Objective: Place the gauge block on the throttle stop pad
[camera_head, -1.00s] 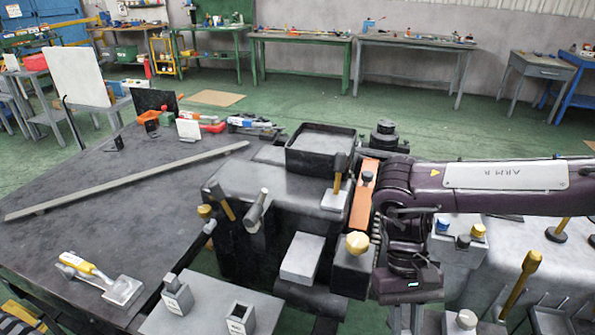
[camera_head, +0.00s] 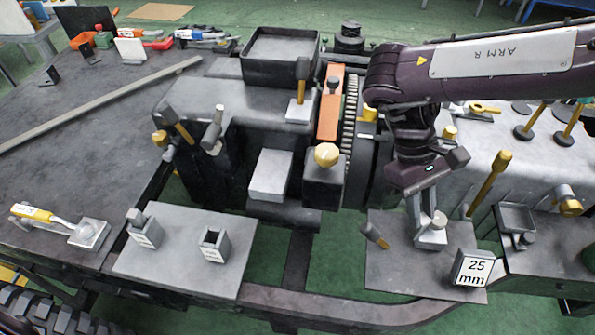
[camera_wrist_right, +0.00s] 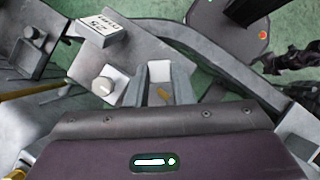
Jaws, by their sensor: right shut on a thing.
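My right gripper (camera_head: 420,218) points down over the grey plate at the right. In the right wrist view its fingers (camera_wrist_right: 158,82) are shut on a small pale block (camera_wrist_right: 159,71), apparently the gauge block. The head view mostly hides this block behind the fingers. A white base with a round knob (camera_head: 439,219) stands right beside the fingers; its knob (camera_wrist_right: 103,86) also shows in the wrist view. A sign reading 25 mm (camera_head: 473,268) stands in front. A light grey pad (camera_head: 271,175) on the dark engine block may be the throttle stop pad; I see no label. My left gripper is out of view.
A yellow knob on a dark block (camera_head: 326,155) and an orange bar (camera_head: 330,105) lie between the grey pad and my right arm. Two labelled holders stand on the left plate (camera_head: 180,265). A yellow-handled tool (camera_head: 374,235) lies left of the gripper.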

